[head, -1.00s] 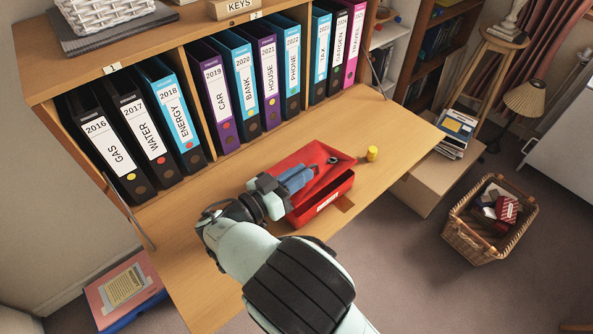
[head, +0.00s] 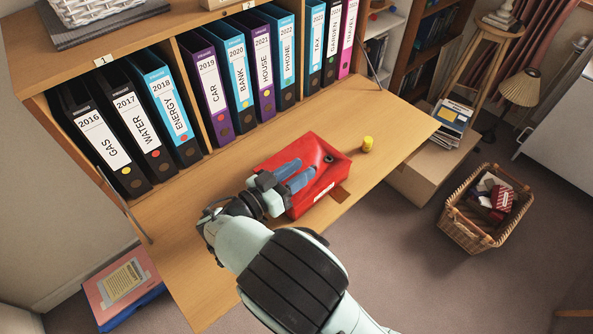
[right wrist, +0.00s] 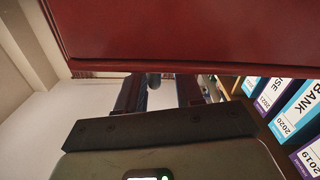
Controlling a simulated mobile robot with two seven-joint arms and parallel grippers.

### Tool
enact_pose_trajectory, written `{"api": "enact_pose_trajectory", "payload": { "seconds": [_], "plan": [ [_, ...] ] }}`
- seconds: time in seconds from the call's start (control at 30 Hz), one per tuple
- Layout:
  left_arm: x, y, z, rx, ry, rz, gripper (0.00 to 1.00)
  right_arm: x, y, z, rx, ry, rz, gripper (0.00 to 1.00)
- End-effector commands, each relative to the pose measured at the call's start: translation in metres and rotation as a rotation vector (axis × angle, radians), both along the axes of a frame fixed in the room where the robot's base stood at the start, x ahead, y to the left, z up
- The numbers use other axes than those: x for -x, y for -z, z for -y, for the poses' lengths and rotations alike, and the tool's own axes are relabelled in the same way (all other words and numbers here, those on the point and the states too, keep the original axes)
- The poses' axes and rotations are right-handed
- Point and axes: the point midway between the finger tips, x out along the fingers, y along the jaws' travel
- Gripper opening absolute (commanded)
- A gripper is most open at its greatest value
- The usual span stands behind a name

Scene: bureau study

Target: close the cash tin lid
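The red cash tin (head: 334,176) sits on the fold-down desk top, with a pale label on its front face. Its lid (head: 318,150) lies down over the box, and no dark opening shows at the front; I cannot tell whether it is fully seated. My right gripper (head: 304,169) is over the lid's left part, its two blue-grey fingers apart with red lid visible between them. In the right wrist view, a red tin surface (right wrist: 190,35) fills the top, close to the fingers (right wrist: 160,92), which have a clear gap. Contact is unclear. My left gripper is not in view.
A yellow cylinder (head: 367,144) stands right of the tin. A small brown piece (head: 340,194) lies at the tin's front. Labelled binders (head: 210,90) line the shelf behind. The desk top (head: 395,140) is clear to the right. A wicker basket (head: 470,232) stands on the floor.

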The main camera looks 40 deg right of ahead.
Motion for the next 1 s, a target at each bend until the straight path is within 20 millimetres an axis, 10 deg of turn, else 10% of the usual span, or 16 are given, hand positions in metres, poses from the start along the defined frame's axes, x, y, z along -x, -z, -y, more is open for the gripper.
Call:
{"api": "enact_pose_trajectory", "payload": {
  "seconds": [0.37,1.0],
  "plan": [
    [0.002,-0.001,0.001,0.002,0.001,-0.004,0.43,0.000,0.000,-0.014,0.001,-0.006,0.001,0.36],
    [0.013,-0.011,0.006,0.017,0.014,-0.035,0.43,0.008,0.000,-0.129,0.000,-0.003,0.001,0.36]
  ]
}}
